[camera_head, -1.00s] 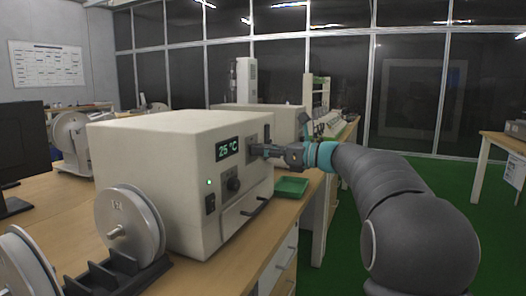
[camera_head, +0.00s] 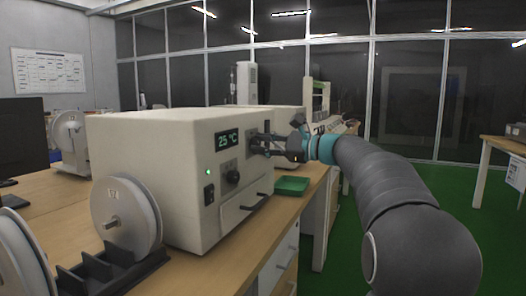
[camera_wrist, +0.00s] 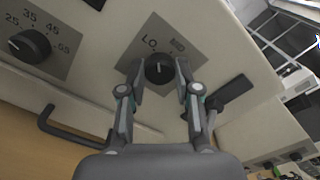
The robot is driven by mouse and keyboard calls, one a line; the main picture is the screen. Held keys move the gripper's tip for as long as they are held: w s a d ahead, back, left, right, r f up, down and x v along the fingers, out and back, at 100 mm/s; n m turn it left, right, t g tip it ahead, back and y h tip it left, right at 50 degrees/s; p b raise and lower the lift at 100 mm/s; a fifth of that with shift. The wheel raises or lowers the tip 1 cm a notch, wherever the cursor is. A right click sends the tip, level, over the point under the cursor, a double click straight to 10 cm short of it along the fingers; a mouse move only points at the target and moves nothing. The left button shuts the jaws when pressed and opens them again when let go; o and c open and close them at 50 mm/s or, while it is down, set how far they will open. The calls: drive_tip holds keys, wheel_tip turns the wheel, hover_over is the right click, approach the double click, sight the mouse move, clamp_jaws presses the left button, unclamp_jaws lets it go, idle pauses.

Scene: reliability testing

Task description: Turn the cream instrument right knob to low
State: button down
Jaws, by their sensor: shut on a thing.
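The cream instrument (camera_head: 165,140) stands on the wooden bench, with a display reading 25 °C and a small green light on its front. Its right knob (camera_wrist: 159,69) is black and round and sits on a grey plate marked "LO" in the wrist view. My gripper (camera_wrist: 160,75) is shut on this knob, one finger on each side. In the head view my gripper (camera_head: 262,146) reaches the upper right of the front panel and hides the knob. The left knob (camera_wrist: 30,46), with a numbered dial, also shows on the panel (camera_head: 233,177).
A black bar handle (camera_wrist: 65,130) sticks out below the knobs. A green tray (camera_head: 291,186) lies on the bench right of the instrument. Spools (camera_head: 127,212) stand at the front left. Another cream box is behind. Green floor is open at right.

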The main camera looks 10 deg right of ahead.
drive_tip(key=shift+n+b, duration=0.7)
drive_tip(key=shift+n, duration=0.7)
drive_tip(key=c, duration=0.8)
unclamp_jaws()
drive_tip(key=shift+d, duration=0.1)
drive_tip(key=v, duration=1.1)
drive_tip(key=shift+s+d, duration=0.25)
drive_tip(key=shift+d, duration=0.05)
